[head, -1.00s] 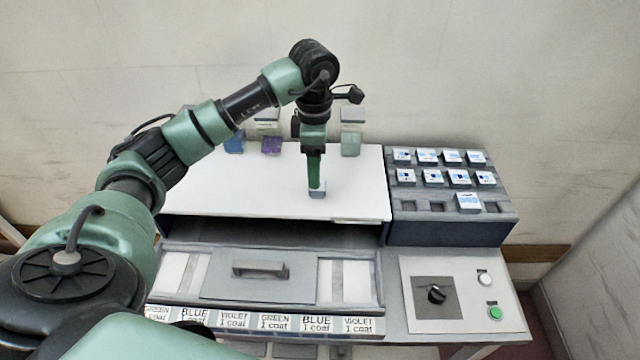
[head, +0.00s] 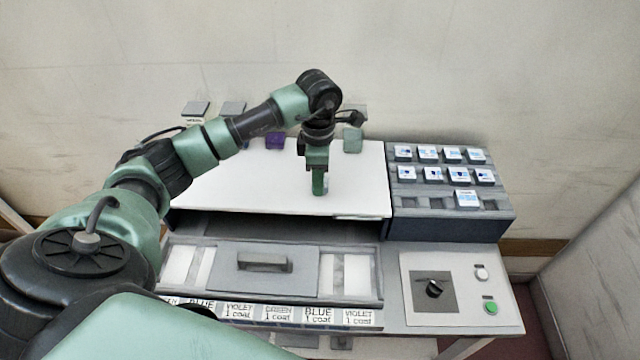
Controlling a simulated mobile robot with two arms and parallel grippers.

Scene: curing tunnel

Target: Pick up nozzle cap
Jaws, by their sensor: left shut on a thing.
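My left gripper (head: 319,190) points down over the right part of the white table top (head: 240,185). Its fingers are shut on a small pale thing, apparently the nozzle cap (head: 326,184). Only a thin pale sliver of it shows beside the fingers; the rest is hidden. The fingertips are at or just above the white surface; I cannot tell if the thing touches it. My right gripper is not in view.
A purple block (head: 275,143) and a grey-green block (head: 352,139) stand at the back edge. A grey rack (head: 450,222) with white-topped blocks is at the right. Below are a handled drawer (head: 215,275) and a control panel (head: 455,300). The white top is mostly clear.

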